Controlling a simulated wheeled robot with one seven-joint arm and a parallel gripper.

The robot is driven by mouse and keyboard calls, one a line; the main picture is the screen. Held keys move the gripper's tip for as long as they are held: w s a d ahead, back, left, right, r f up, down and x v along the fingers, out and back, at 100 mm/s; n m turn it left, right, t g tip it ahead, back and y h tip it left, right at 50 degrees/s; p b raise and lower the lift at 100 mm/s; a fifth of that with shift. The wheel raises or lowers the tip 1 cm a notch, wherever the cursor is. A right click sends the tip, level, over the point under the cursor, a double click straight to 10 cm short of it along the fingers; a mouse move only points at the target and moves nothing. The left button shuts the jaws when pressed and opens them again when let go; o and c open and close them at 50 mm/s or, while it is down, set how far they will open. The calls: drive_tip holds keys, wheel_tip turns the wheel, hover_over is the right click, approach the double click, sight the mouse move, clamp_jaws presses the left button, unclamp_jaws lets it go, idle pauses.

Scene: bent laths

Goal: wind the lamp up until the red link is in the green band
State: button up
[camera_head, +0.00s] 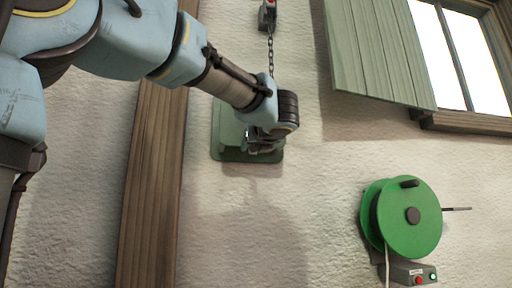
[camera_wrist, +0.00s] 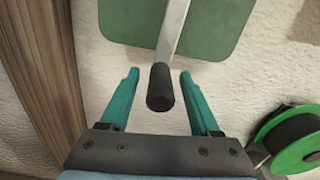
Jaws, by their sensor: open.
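A green plate and housing (camera_head: 228,135) is fixed to the wall, partly hidden behind my gripper (camera_head: 262,146). A dark chain (camera_head: 270,52) runs up from it. In the wrist view a pale metal crank arm (camera_wrist: 173,30) crosses the green plate (camera_wrist: 225,25) and ends in a black handle grip (camera_wrist: 160,90). My gripper's two teal fingers (camera_wrist: 159,76) are open, one on each side of the grip, with a gap on both sides. I cannot make out the lamp, a red link or a green band.
A green reel (camera_head: 425,225) with a black knob sits at the lower right, above a grey switch box (camera_head: 412,274). A wooden post (camera_head: 155,180) stands left of the plate. A green shutter (camera_head: 378,55) and window are upper right. A small grey fitting with red (camera_head: 267,15) is at the top.

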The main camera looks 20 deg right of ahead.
clamp_jaws()
idle(0.4)
idle(0.9)
